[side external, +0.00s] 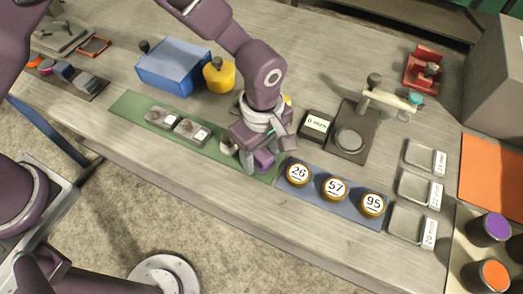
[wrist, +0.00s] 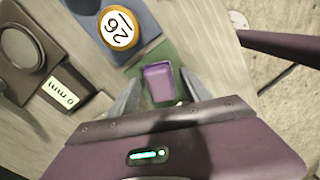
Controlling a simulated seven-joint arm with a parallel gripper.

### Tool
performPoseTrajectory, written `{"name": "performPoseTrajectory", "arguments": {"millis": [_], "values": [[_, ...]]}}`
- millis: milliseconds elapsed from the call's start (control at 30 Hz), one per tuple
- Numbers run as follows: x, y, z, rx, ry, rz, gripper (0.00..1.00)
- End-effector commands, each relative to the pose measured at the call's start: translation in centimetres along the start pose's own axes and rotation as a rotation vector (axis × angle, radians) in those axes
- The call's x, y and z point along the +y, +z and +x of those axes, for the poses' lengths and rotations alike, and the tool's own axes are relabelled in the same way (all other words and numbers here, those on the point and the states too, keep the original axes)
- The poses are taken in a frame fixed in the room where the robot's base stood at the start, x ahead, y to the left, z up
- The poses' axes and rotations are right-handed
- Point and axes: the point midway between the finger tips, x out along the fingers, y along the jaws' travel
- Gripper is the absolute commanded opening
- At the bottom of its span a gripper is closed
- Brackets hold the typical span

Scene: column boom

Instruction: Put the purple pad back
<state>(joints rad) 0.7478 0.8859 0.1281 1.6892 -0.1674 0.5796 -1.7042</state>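A small purple block with a recessed top, which looks like the purple pad (side external: 264,160), is at the right end of the green mat (side external: 130,104). It also shows in the wrist view (wrist: 159,82). My gripper (side external: 262,163) points down over it, with a finger on either side. In the wrist view my gripper (wrist: 160,88) is open, with green mat showing between the fingers and the block. I cannot tell whether the fingertips reach down beside it. A round purple-topped tin (side external: 490,229) stands at the lower right.
A blue box (side external: 174,66), a yellow pot (side external: 219,75) and a dial stand (side external: 350,138) are behind. Several grey trays (side external: 414,187) line the right.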

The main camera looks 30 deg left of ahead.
Motion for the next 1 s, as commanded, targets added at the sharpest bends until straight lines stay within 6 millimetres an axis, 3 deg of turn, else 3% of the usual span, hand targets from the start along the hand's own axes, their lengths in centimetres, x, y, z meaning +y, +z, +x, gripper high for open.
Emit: {"name": "performPoseTrajectory", "arguments": {"millis": [333,700,833,1000], "values": [[0.1,0.0,-0.6,-0.001,0.002,0.0,0.57],[0.1,0.1,-9.8,-0.002,0.005,0.001,0.57],[0.1,0.0,-11.7,-0.001,0.002,0.0,0.57],[0.0,0.0,-12.4,0.0,0.0,0.0,0.57]]}}
